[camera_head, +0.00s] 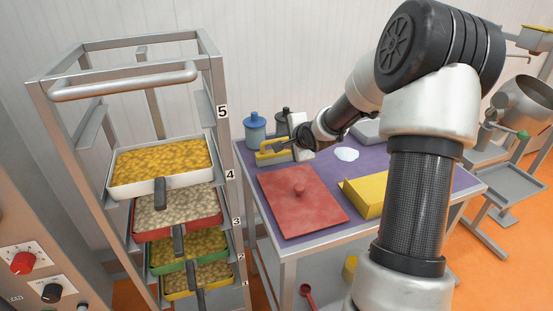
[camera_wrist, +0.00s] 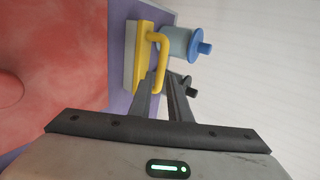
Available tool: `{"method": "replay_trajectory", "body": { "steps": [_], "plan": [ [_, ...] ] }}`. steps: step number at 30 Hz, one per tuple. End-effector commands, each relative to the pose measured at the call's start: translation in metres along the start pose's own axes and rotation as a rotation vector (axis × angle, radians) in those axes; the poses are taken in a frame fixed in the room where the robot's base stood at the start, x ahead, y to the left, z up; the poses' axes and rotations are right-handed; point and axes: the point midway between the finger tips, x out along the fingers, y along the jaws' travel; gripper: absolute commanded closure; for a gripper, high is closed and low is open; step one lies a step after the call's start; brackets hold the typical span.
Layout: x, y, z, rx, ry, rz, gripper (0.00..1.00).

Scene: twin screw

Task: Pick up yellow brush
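The yellow brush (camera_wrist: 131,50) has a pale bristle side and a looped yellow handle. In the wrist view it is above the fingers, just left of the blue-lidded jar. In the head view the brush (camera_head: 268,154) stands near the back left of the purple table top, partly hidden by my gripper (camera_head: 279,147). My gripper (camera_wrist: 163,80) has its two fingers apart with a gap between the tips. The lower end of the brush handle shows at this gap, beside the left finger. I cannot tell whether a finger touches it.
A blue-lidded jar (camera_head: 255,130) stands behind the brush. A red lid with a knob (camera_head: 300,205) lies in front on the purple table (camera_head: 325,235). A yellow block (camera_head: 365,196) is to the right. A tray rack (camera_head: 218,150) stands left of the table.

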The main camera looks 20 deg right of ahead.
Motion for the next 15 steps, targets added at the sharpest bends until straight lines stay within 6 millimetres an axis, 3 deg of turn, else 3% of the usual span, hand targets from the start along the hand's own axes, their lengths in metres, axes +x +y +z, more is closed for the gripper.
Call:
{"method": "replay_trajectory", "body": {
  "steps": [7, 15],
  "plan": [
    [0.019, 0.001, 0.001, -0.001, -0.001, 0.000, 0.83],
    [0.057, 0.001, 0.004, 0.000, 0.000, 0.001, 0.83]
  ]
}}
